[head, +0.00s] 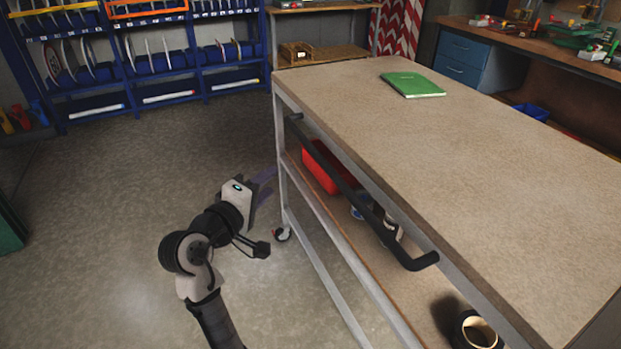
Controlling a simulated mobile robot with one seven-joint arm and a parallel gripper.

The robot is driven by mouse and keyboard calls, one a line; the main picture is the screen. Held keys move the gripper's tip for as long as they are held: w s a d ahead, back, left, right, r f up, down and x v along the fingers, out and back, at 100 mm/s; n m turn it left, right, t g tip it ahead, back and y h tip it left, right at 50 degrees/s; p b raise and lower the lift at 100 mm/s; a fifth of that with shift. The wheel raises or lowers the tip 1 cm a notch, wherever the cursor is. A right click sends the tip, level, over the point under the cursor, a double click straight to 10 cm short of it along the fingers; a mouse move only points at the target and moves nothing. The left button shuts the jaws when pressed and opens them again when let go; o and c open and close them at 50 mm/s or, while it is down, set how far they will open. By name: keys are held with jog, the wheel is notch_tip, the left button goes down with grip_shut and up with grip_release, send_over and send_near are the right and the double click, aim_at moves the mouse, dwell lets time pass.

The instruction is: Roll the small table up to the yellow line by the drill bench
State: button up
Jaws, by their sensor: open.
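The small table (480,130) is a wheeled trolley with a speckled beige top and a grey metal frame. It fills the right half of the head view. A black handle bar (350,190) runs along its near left side, below the top. My gripper (262,214) is open and empty, left of the table and apart from the handle. I see no yellow line on the visible floor. I cannot tell which bench is the drill bench.
A green book (412,84) lies on the tabletop. A red bin (322,166) and a black tape roll (477,331) are on its lower shelf. Blue racks (150,65) stand at the back left, a workbench (545,48) at the back right. The floor left of the table is clear.

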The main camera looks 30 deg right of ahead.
aim_at(335, 182)
jog(key=s+d+f+m+g+h, duration=0.1)
jog(key=s+d+f+g, duration=0.25)
jog(key=d, duration=0.25)
jog(key=x, duration=0.4)
jog(key=p+x, duration=0.1)
jog(key=x, duration=0.3)
jog(key=p+x, duration=0.1)
jog(key=x, duration=0.3)
jog(key=shift+s+d, duration=0.2)
jog(key=shift+d, duration=0.2)
grip_shut()
